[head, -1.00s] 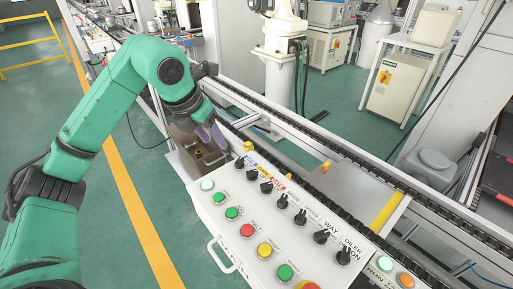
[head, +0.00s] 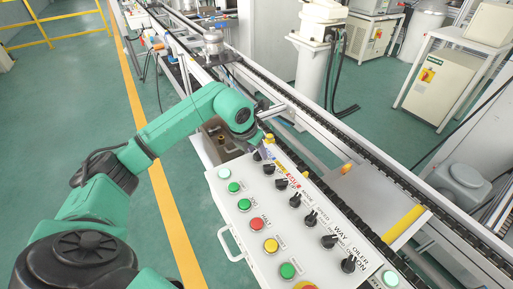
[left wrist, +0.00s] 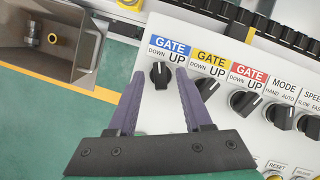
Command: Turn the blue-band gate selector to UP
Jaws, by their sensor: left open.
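The blue-band gate selector (left wrist: 160,76) is a black knob under a blue GATE label (left wrist: 172,48) marked DOWN on the left and UP on the right. Its pointer looks nearly upright, tilted slightly left, though the exact setting is hard to read. My left gripper (left wrist: 160,71) is open, one dark purple finger on each side of the knob; I cannot tell whether they touch it. In the head view my left gripper (head: 262,146) is at the panel's far end and largely hides this knob. My right gripper is not in view.
Yellow-band (left wrist: 207,88) and red-band (left wrist: 245,102) gate selectors sit close on the right. The white panel (head: 235,222) carries more knobs and coloured buttons. A metal bin (left wrist: 40,45) lies beside the panel, and a conveyor rail (head: 350,148) runs behind it.

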